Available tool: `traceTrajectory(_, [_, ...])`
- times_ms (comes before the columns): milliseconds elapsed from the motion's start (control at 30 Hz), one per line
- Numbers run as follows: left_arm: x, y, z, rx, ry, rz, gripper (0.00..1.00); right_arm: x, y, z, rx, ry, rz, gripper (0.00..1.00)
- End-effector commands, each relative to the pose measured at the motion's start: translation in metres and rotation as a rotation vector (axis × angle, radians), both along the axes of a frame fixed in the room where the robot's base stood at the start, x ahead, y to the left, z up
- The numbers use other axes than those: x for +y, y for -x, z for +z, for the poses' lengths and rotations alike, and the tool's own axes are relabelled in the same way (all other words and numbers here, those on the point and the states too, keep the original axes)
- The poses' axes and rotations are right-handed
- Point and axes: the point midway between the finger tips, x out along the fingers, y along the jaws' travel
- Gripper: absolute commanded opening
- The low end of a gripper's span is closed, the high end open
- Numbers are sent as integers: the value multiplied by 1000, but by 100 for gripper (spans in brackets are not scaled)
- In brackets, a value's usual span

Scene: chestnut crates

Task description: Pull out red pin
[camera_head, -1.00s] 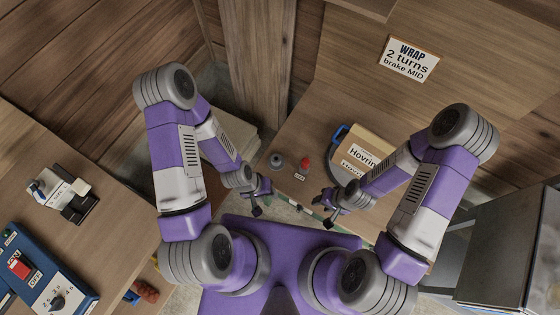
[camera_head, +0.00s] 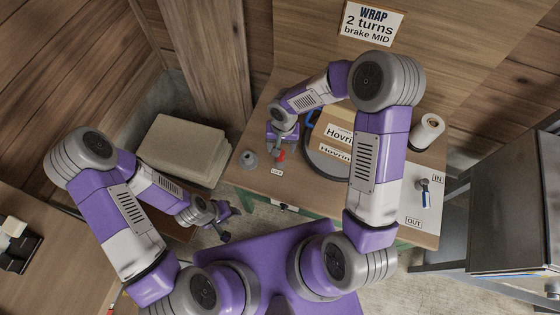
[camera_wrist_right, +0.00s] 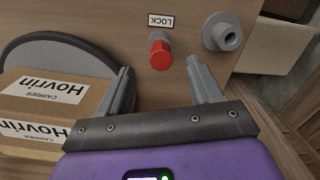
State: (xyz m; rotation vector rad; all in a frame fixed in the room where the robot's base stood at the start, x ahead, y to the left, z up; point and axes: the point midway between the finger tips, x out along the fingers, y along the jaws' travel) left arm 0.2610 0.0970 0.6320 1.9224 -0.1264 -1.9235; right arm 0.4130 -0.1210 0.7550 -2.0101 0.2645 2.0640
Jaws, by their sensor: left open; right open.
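The red pin (camera_wrist_right: 160,55) stands on the wooden table beside a LOCK label (camera_wrist_right: 161,20). In the right wrist view it lies just beyond and between the open fingers of my right gripper (camera_wrist_right: 163,85), with nothing held. In the head view the red pin (camera_head: 281,156) is partly hidden by my right gripper (camera_head: 283,140), which is over it. My left gripper (camera_head: 226,222) is open and empty, low and in front of the table, away from the pin.
A grey round fitting (camera_head: 249,160) stands close beside the pin. A Hovrin carton (camera_head: 337,136) sits on a dark round plate on the other side. A white roll (camera_head: 427,132) and a lever with a blue handle (camera_head: 424,190) are further right. A pale stack (camera_head: 180,150) stands left of the table.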

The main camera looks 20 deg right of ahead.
Motion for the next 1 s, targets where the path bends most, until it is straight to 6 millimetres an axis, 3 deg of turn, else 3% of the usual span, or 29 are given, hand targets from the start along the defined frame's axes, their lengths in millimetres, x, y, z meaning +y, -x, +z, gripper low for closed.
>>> traceTrajectory(167, [0,0,-10,-1,0,0,47,-7,-10,-2,-19,52,-26,65])
traceTrajectory(700, [0,0,-35,0,0,0,47,0,-7,-69,-16,51,-28,65])
traceTrajectory(967, [0,0,-34,0,0,0,47,0,-8,-69,-18,51,-28,65])
traceTrajectory(1000, [0,0,-34,0,0,0,47,0,-8,-69,-18,51,-27,60])
